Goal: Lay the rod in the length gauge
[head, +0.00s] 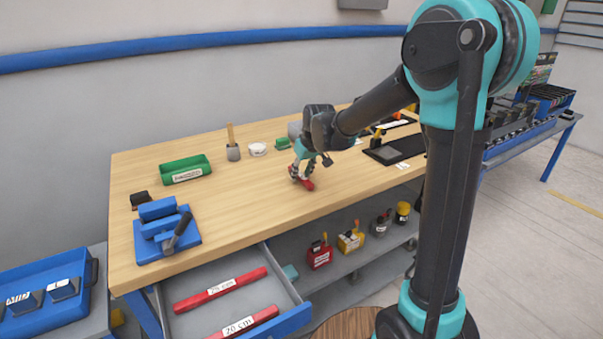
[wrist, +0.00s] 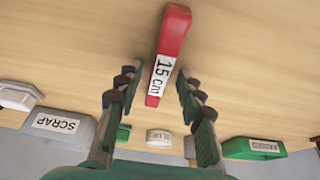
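A red rod (wrist: 168,55) with a white "15 cm" label lies on the wooden table; in the head view its red end (head: 308,185) shows just under my gripper (head: 301,176). In the wrist view my gripper (wrist: 158,97) is open, with one finger on each side of the rod's near part. Gaps show between the fingers and the rod, so it is not held. I cannot tell for sure which object is the length gauge; a black flat fixture (head: 397,149) lies on the table to the right of my gripper, partly behind my arm.
A blue clamp-like device (head: 158,235) and a green bin (head: 186,170) stand on the left of the table. The open drawer (head: 290,285) holds red rods labelled 25 cm (head: 220,288) and 20 cm (head: 245,324). A grey SCRAP bin (wrist: 92,128) stands behind.

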